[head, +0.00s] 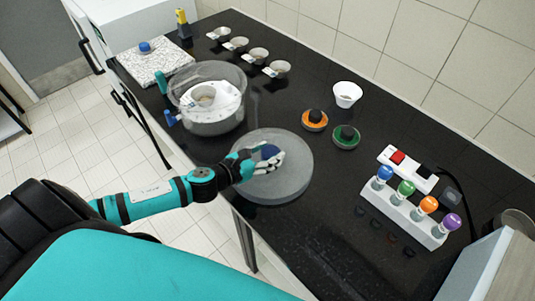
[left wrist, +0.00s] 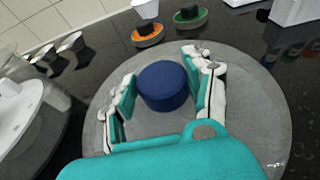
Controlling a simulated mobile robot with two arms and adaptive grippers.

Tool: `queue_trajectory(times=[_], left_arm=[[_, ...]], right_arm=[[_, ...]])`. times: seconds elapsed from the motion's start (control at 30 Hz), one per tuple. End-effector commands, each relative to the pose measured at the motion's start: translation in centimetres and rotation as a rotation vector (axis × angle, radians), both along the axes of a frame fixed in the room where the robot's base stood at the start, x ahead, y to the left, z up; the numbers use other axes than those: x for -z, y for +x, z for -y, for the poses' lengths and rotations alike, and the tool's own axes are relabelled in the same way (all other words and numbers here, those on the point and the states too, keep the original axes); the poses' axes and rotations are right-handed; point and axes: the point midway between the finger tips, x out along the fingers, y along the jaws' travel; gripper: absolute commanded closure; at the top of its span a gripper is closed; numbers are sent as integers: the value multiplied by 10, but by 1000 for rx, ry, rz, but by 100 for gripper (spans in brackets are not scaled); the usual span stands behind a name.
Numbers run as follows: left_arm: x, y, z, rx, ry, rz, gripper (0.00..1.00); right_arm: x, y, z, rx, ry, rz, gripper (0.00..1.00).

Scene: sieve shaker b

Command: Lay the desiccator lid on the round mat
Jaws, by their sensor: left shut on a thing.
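The desiccator lid has a dark blue knob (head: 268,152), which also shows in the left wrist view (left wrist: 163,86). My left gripper (head: 262,160) is shut on this knob, with one finger on each side of it in the left wrist view (left wrist: 160,92). The lid's clear body is hard to make out against the round grey mat (head: 290,183) below it. I cannot tell whether lid and mat touch. The desiccator base (head: 213,127) stands open behind and to the left, with a white plate and a small dish inside. My right gripper is not in view.
Small dishes (head: 280,69) line the back of the black bench. A white cup (head: 347,93), an orange-rimmed piece (head: 314,121) and a green-rimmed piece (head: 346,138) lie right of the mat. A rack with coloured-top bottles (head: 405,210) stands further right. The bench's front edge is close to the mat.

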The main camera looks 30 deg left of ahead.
Motion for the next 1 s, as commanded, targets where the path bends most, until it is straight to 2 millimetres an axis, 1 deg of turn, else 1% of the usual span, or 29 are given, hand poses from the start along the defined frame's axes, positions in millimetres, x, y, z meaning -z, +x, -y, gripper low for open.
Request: queue_trajectory(times=[0.03,0.13,0.47,0.5,0.67,0.9,1.0], left_arm=[[5,1,0,-3,-5,1,100],[12,1,0,-1,-1,4,100],[15,1,0,1,0,4,100],[17,0,0,0,1,1,47],[16,0,0,0,1,1,26],[15,0,0,0,1,1,25],[11,0,0,0,0,2,25]], right_arm=[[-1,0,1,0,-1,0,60],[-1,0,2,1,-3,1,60],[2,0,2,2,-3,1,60],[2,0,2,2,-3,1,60],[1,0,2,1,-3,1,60],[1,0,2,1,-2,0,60],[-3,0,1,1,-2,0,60]])
